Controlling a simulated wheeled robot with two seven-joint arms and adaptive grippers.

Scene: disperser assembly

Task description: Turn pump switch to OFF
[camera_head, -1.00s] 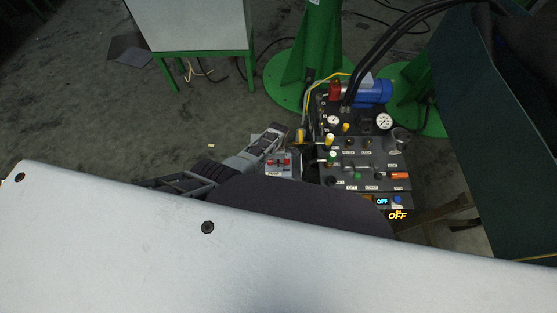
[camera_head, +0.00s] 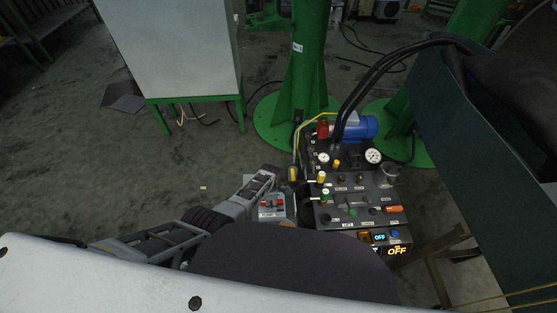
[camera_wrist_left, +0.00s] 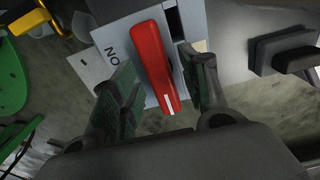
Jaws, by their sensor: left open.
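The red pump switch lever (camera_wrist_left: 153,66) fills the middle of the left wrist view. It sits on a pale plate with the word ON beside it. Its white-marked end points down in that view. My left gripper (camera_wrist_left: 163,92) is open, with one finger on each side of the lever; I cannot tell whether either finger touches it. In the head view a small light box with red parts (camera_head: 271,206) stands at the left side of the dark pump panel, and my left wrist is right beside it. My right gripper is not in view.
The pump panel (camera_head: 350,190) carries gauges, knobs and two displays reading OFF (camera_head: 397,251). A blue motor (camera_head: 355,128) and black hoses are behind it. Green posts (camera_head: 297,75) stand at the back. A dark green panel (camera_head: 480,190) is at the right.

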